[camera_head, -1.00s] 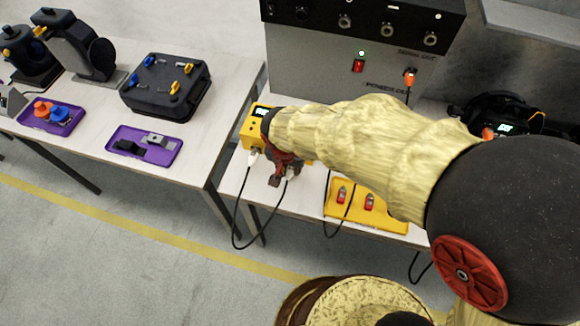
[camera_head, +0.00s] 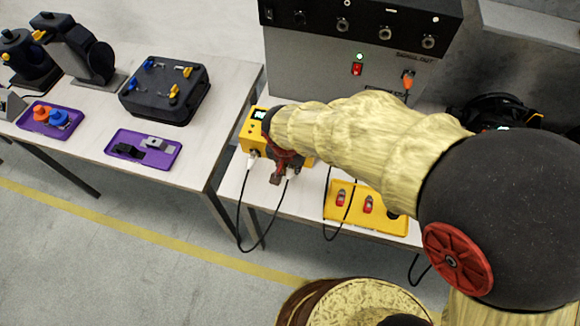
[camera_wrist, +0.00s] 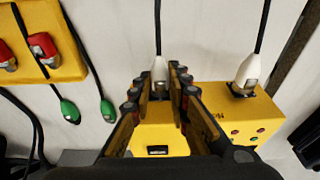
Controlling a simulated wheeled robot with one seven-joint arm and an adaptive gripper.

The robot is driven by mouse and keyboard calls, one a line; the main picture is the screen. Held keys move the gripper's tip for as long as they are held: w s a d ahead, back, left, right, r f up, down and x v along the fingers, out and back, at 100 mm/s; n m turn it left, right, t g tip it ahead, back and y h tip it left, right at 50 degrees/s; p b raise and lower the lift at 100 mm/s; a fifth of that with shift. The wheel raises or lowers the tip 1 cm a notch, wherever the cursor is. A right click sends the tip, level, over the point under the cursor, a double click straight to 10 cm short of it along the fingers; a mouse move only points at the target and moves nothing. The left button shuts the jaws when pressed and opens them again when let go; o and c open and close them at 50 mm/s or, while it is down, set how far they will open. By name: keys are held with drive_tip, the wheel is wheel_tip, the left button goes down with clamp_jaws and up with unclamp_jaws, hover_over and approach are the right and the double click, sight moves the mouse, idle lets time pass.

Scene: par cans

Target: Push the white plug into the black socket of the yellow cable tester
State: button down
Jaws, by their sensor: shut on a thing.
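The yellow cable tester (camera_head: 248,132) stands on the right-hand bench, partly hidden by my arm; it also shows in the wrist view (camera_wrist: 212,100). My gripper (camera_wrist: 160,88) is shut on a white plug (camera_wrist: 160,70), whose cable runs away from the tester. The plug's front end is between the fingertips, close to the tester; I cannot tell whether it touches. A black rectangular recess or socket (camera_wrist: 157,150) shows on the yellow body between the fingers. A second white plug (camera_wrist: 246,72) sits at a black socket (camera_wrist: 241,91) beside it.
A yellow panel with red connectors (camera_head: 346,207) lies right of the tester, with a black cable across it. Green-ended leads (camera_wrist: 69,110) hang nearby in the wrist view. A grey cabinet (camera_head: 310,70) stands behind. Purple trays (camera_head: 112,152) lie on the left table.

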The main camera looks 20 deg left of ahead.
drive_tip(key=c, duration=1.6)
unclamp_jaws()
drive_tip(key=v, duration=1.2)
drive_tip(key=shift+w, duration=0.1)
